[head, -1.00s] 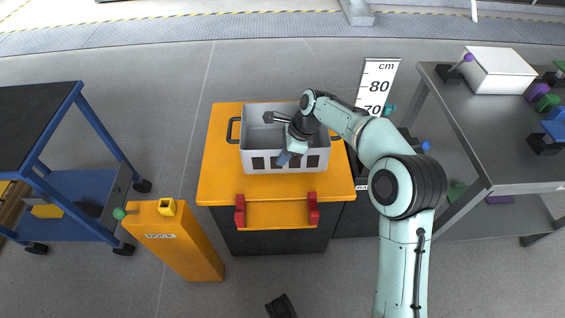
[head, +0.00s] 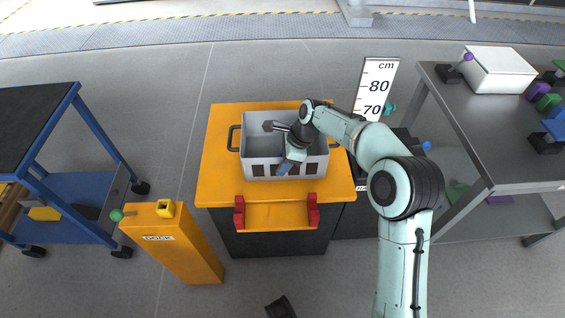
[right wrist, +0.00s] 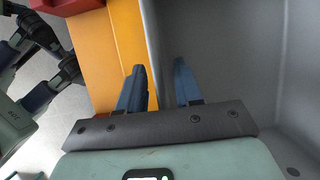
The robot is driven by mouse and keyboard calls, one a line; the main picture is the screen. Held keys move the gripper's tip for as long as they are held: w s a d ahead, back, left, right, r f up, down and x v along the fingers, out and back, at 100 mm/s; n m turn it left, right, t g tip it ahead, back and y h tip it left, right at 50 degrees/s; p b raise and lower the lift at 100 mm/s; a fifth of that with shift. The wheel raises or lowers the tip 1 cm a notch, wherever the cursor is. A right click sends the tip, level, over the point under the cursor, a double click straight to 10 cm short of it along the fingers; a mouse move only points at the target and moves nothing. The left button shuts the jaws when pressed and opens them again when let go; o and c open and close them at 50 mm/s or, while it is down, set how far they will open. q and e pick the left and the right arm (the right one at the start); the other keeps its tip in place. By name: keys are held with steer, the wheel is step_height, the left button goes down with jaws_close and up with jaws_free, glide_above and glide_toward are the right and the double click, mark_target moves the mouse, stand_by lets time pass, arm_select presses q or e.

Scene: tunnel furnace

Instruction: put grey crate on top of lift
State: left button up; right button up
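The grey crate (head: 262,170) stands upright over the orange top of the lift (head: 220,185), a little right of its middle. The crate looks empty apart from the arm reaching over it. My right gripper (head: 287,165) is at the crate's front wall, pointing down. In the right wrist view, its blue fingers (right wrist: 160,90) straddle the wall, one outside over orange and one inside, close together with the wall between them. The crate's inside (right wrist: 245,50) fills the right of that view. Whether the crate's underside rests fully on the lift is hidden. My left gripper does not show.
An orange dock post (head: 185,245) stands front left. A blue-framed cart (head: 75,170) is at the far left. A grey table (head: 475,130) with a white box (head: 497,70) stands right. A height scale (head: 376,88) rises behind the lift. Floor behind the lift is clear.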

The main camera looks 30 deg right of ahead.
steer(key=p+v, duration=0.2)
steer(key=v, duration=0.4)
steer(key=shift+d+r, duration=0.1)
steer(key=shift+r, duration=0.2)
steer(key=p+v, duration=0.1)
steer(key=v, duration=0.3)
steer(key=shift+r, duration=0.15)
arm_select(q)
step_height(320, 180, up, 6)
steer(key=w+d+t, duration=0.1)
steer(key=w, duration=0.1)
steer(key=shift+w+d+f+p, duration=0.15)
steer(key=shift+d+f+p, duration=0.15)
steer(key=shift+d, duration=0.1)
arm_select(e)
steer(key=shift+s+d+r, duration=0.2)
steer(key=shift+d+r, duration=0.1)
steer(key=shift+r, duration=0.25)
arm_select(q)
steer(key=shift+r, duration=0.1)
